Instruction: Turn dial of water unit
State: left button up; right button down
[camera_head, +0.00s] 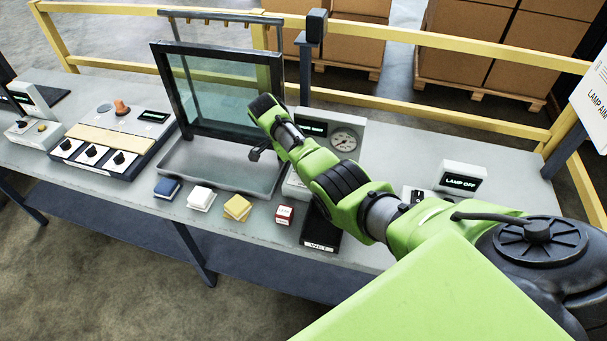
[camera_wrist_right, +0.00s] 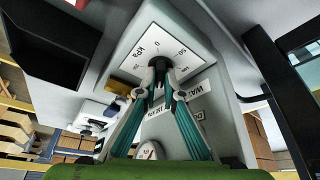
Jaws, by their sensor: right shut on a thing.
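The water unit is a pale box with a round gauge (camera_head: 344,140) and a dark display (camera_head: 313,128); my right arm covers much of it in the head view. In the right wrist view its white dial plate (camera_wrist_right: 184,43) shows pressure marks and kPa, with a partly hidden label starting "WA" (camera_wrist_right: 201,89) beside it. My right gripper (camera_wrist_right: 160,70) is shut on the dial at the plate's middle; the dial itself is mostly hidden by the fingertips. My left gripper is in neither view.
A glass pane in a dark frame (camera_head: 225,92) stands over a grey tray (camera_head: 216,165), left of my right arm. Blue, white and yellow blocks (camera_head: 237,208) and a small red-and-white box (camera_head: 284,215) lie along the front edge. A lamp box (camera_head: 461,178) stands right.

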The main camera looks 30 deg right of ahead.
jog(key=m+b, duration=0.1)
jog(key=b, duration=0.1)
jog(key=m+g+b, duration=0.1)
jog(key=m+b, duration=0.1)
jog(key=shift+w+d+f, duration=0.1)
jog(key=shift+f, duration=0.15)
jog(key=shift+r+m+g+y+b, duration=0.3)
jog(key=shift+m+b, duration=0.7)
jog(key=shift+b, duration=0.4)
jog(key=c, duration=2.2)
grip_release()
jog(key=shift+o, duration=0.2)
jog(key=shift+r, duration=0.1)
jog(key=v, duration=0.7)
